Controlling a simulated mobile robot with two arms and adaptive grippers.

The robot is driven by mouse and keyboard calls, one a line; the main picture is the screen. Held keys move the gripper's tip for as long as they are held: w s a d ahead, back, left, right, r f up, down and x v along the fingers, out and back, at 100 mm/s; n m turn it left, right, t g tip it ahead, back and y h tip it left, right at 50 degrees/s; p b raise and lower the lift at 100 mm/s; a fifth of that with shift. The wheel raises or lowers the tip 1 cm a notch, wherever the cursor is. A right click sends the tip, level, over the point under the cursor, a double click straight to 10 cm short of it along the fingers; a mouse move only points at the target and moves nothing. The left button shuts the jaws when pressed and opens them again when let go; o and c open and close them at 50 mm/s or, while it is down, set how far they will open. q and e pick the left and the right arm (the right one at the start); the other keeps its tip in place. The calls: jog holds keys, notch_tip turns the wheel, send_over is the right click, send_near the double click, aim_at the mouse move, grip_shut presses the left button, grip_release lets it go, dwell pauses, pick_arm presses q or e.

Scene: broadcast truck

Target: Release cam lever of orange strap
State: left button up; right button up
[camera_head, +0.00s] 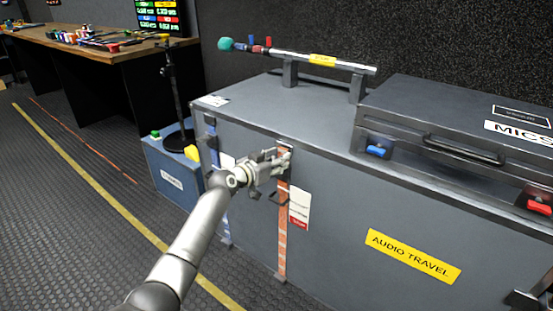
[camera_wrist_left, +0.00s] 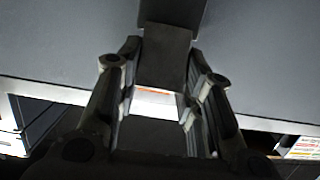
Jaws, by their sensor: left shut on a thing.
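The orange strap (camera_head: 282,245) runs down the front face of the large grey case (camera_head: 330,245). My left gripper (camera_head: 284,160) is at the strap's upper end, near the case's top edge. In the left wrist view, the left gripper (camera_wrist_left: 162,75) has its two fingers on either side of a dark grey block, the cam lever (camera_wrist_left: 165,55), and is shut on it. In the head view the gripper hides most of the lever and buckle. My right gripper is not in view.
A blue strap (camera_head: 211,150) runs down the case to the left, with a blue box (camera_head: 172,178) beside it. On top are a bar with a teal end (camera_head: 310,60) and a dark MICS case (camera_head: 460,120). A red and white tag (camera_head: 299,208) hangs right of the orange strap.

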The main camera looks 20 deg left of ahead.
pick_arm(q)
jog(key=o, duration=1)
jog(key=shift+o, duration=0.2)
jog(key=v, duration=1.2)
jog(key=shift+f, duration=0.1)
